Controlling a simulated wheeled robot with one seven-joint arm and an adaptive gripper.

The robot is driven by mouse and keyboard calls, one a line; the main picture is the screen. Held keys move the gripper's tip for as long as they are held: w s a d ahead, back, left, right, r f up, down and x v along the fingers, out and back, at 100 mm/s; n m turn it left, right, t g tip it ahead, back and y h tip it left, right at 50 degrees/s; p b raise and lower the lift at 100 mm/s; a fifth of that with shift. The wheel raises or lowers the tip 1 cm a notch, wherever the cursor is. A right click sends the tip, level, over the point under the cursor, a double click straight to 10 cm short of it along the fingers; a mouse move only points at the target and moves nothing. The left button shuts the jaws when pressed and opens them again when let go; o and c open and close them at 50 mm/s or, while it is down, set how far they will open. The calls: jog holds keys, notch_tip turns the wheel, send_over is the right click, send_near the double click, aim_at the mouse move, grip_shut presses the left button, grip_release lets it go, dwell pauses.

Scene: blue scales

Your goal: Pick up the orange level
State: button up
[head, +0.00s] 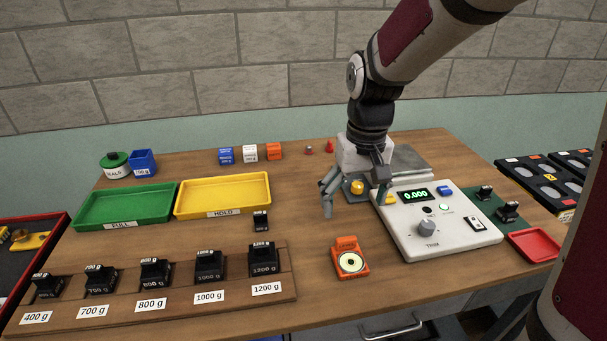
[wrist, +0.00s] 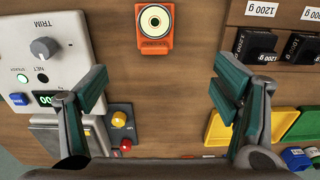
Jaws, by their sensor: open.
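The orange level (head: 349,261) is a small orange block with a round pale dial and a dark centre. It lies on the wooden table in front of the scale's left side. In the wrist view the level (wrist: 155,41) is at the top middle, beyond my fingertips. My gripper (head: 352,199) is open and empty. It hangs over the table behind the level, beside the scale's left edge, and does not touch the level. In the wrist view my gripper (wrist: 162,88) shows its two fingers wide apart with bare table between them.
The white scale (head: 447,231) stands right of the level. A rack of black weights (head: 180,309) is to the left. Yellow (head: 223,211) and green (head: 92,223) trays lie behind it. A red tray (head: 534,258) is at the right. Table around the level is clear.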

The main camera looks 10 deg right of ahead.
aim_at(347, 240)
jog(key=shift+g, duration=0.3)
jog(key=f, duration=0.3)
jog(key=w+f, duration=0.1)
jog(key=f, duration=0.3)
jog(key=w+f, duration=0.1)
jog(key=f, duration=0.3)
jog(key=shift+w+d, duration=0.1)
jog(key=shift+d, duration=0.2)
jog(key=shift+w+f+p, duration=0.2)
jog(key=shift+f+p, duration=0.1)
jog(key=shift+f, duration=2.4)
jog(key=c, duration=1.3)
